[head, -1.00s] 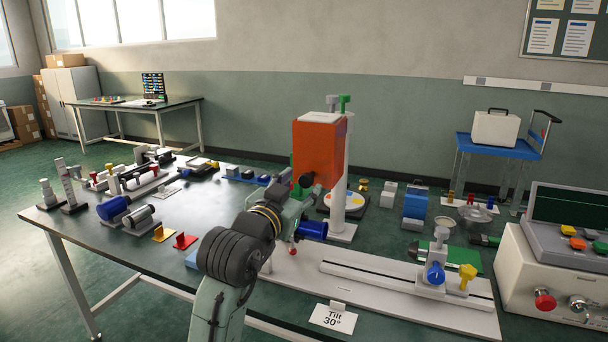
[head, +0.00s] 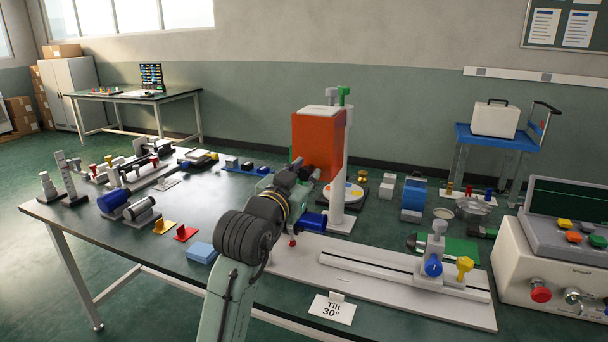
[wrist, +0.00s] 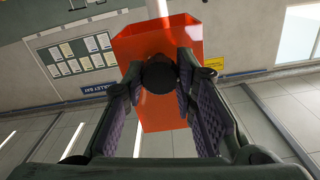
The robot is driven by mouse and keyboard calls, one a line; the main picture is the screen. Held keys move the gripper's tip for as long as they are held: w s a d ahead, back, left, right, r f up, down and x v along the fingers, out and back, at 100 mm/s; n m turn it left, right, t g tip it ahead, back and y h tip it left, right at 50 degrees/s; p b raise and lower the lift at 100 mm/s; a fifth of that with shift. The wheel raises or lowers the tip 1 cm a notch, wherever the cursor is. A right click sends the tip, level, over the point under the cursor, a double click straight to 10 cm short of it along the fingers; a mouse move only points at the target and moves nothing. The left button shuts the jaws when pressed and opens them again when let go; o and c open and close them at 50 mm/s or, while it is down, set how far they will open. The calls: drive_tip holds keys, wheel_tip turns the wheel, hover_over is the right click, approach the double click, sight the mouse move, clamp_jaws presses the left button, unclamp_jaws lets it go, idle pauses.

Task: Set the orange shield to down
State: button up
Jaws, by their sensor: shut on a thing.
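The orange shield (head: 318,140) is a box-like cover high on a white post (head: 342,185) at the middle of the table. It also shows ahead of the fingers in the wrist view (wrist: 165,112). A black round knob (wrist: 159,75) sticks out of its near face. My gripper (wrist: 158,88) has its fingers on both sides of this knob and is shut on it. In the head view my gripper (head: 302,173) is at the shield's lower front, and the knob is mostly hidden there.
A white base with a slotted rail (head: 390,268) runs right from the post, carrying a blue knob (head: 433,266) and a yellow knob (head: 464,264). A "Tilt 30°" card (head: 332,309) stands in front. A control box (head: 545,262) is at the right. Small parts crowd the table's left side.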

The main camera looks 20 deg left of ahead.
clamp_jaws()
drive_tip(key=shift+f, duration=0.1)
wheel_tip(320, 180, down, 8)
drive_tip(key=b, duration=0.6)
drive_tip(key=shift+f+b, duration=0.2)
drive_tip(key=shift+b, duration=0.15)
drive_tip(key=shift+o, duration=1.9)
unclamp_jaws()
drive_tip(key=shift+f, duration=0.1)
drive_tip(key=shift+o, duration=1.4)
drive_tip(key=shift+s, duration=0.1)
